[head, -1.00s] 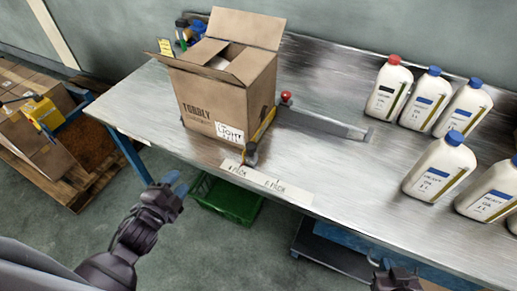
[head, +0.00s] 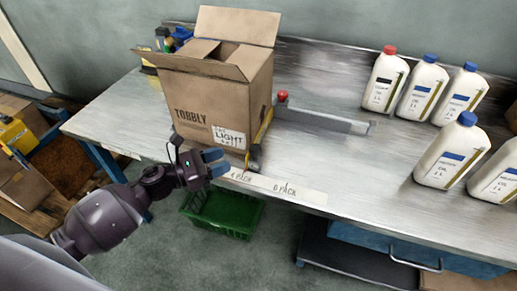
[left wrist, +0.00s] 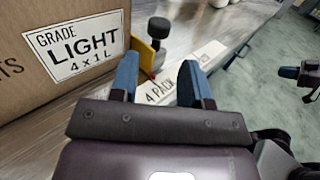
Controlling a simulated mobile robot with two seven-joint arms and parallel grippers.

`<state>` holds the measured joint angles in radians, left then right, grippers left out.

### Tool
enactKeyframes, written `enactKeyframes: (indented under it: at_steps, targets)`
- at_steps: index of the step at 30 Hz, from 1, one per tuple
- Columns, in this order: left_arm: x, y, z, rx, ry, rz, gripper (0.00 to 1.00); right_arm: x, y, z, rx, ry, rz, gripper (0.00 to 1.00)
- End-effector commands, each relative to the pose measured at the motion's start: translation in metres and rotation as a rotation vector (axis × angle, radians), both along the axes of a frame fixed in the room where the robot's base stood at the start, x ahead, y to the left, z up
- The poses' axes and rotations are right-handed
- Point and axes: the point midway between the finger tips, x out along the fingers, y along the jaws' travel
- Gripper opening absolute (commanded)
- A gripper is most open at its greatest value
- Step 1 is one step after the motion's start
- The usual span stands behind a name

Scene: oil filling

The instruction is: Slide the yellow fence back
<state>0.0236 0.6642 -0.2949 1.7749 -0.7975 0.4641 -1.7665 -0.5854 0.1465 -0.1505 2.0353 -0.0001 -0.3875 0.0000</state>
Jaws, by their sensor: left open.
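The yellow fence (head: 264,128) stands on the steel bench against the right side of an open cardboard box (head: 210,115). It is mostly hidden by the box. A black knob (head: 255,153) is at its near end. In the left wrist view the fence's yellow end (left wrist: 143,55) and black knob (left wrist: 158,28) show just beyond the fingers. My left gripper (head: 217,162) is open with blue fingertips, in front of the box's lower right corner, apart from the knob. It also shows in the left wrist view (left wrist: 157,78). A dark part, apparently my right gripper (left wrist: 311,75), is at that view's right edge.
A label strip (head: 265,184) reading 4 PACK and 6 PACK runs along the bench's front edge. A red knob (head: 282,97) and a metal rail (head: 325,120) lie right of the box. Several white bottles (head: 452,152) stand at right. A green crate (head: 222,212) is below.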

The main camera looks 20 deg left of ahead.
Motion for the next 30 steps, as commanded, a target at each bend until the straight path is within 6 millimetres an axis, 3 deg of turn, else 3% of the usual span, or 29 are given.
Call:
enactKeyframes:
  at_steps: [18,30]
  targets:
    - [0.062,-0.066,0.002,-0.006,0.002,0.002,0.43,-0.001,-0.001,0.000,-0.001,0.006,-0.002,0.00]
    - [0.071,-0.076,0.001,-0.005,0.004,0.003,0.43,-0.001,0.000,0.002,0.002,0.001,-0.004,0.00]
